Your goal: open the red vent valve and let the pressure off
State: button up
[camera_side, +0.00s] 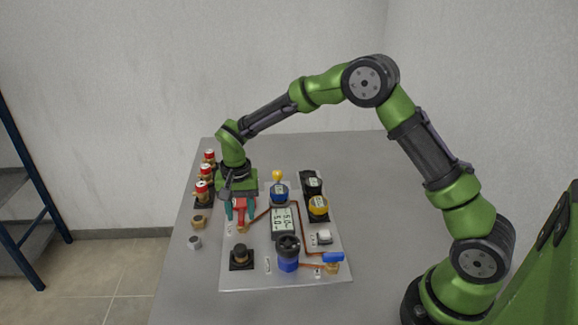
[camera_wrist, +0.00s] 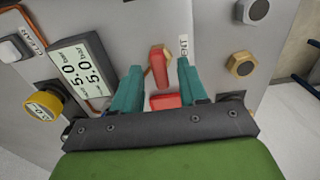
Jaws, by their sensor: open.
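The red vent valve (camera_wrist: 160,62) shows between my fingers in the wrist view, with a brass-coloured edge and a white VENT label (camera_wrist: 184,46) beside it. A second red block (camera_wrist: 165,100) lies nearer my palm; I cannot tell whether it is part of the same handle. In the side view the red handle (camera_side: 239,208) is partly hidden by my gripper (camera_side: 239,214). My gripper (camera_wrist: 158,68) is open, its teal fingers on either side of the red part; contact cannot be told. The display (camera_wrist: 82,68) reads 5.0 on two lines.
Several red-topped parts (camera_side: 203,190) stand left. Brass (camera_side: 198,222) and grey (camera_side: 194,242) nuts lie on the table. The table's back right is clear.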

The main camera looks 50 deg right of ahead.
grip_shut()
jog(key=shift+n, duration=0.4)
jog(key=n, duration=0.3)
jog(key=shift+n, duration=0.4)
jog(key=n, duration=0.4)
jog(key=shift+n, duration=0.3)
jog(key=n, duration=0.8)
jog(key=shift+r+n, duration=0.1)
jog(key=shift+n, duration=0.2)
